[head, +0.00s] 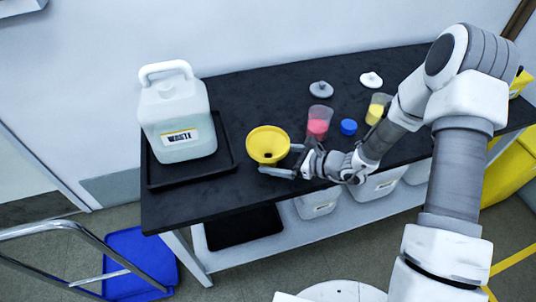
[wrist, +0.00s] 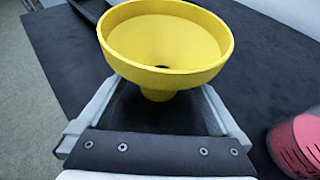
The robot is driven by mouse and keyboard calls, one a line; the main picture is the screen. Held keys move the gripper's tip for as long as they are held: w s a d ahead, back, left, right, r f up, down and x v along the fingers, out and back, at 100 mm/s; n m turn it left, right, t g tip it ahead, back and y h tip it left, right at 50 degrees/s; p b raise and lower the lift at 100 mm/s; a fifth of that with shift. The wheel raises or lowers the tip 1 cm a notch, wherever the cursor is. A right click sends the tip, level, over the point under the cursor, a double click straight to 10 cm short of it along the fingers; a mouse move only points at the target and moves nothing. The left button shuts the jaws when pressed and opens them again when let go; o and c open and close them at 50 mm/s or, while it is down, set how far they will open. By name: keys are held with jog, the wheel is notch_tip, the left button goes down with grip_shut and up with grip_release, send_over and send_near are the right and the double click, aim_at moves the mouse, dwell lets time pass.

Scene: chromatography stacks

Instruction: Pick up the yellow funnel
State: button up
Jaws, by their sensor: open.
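The yellow funnel (head: 268,144) stands upright, wide mouth up, on the black bench top, right of the white waste jug. My gripper (head: 282,160) is beside the funnel on its right, with its fingers spread. In the wrist view the funnel (wrist: 165,45) fills the top middle, its narrow lower part between the two open fingers of my gripper (wrist: 155,105). I cannot tell whether either finger touches it. The tip of the funnel's spout is hidden below the bowl.
A white jug (head: 175,115) stands in a black tray (head: 228,150) at left. Right of the funnel are a beaker with pink contents (head: 318,124), a blue cap (head: 348,127) and a beaker with yellow contents (head: 376,110). Grey (head: 321,90) and white (head: 371,80) lids lie behind.

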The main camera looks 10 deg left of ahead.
jog(key=x, duration=0.3)
jog(key=shift+d, duration=0.1)
jog(key=c, duration=1.5)
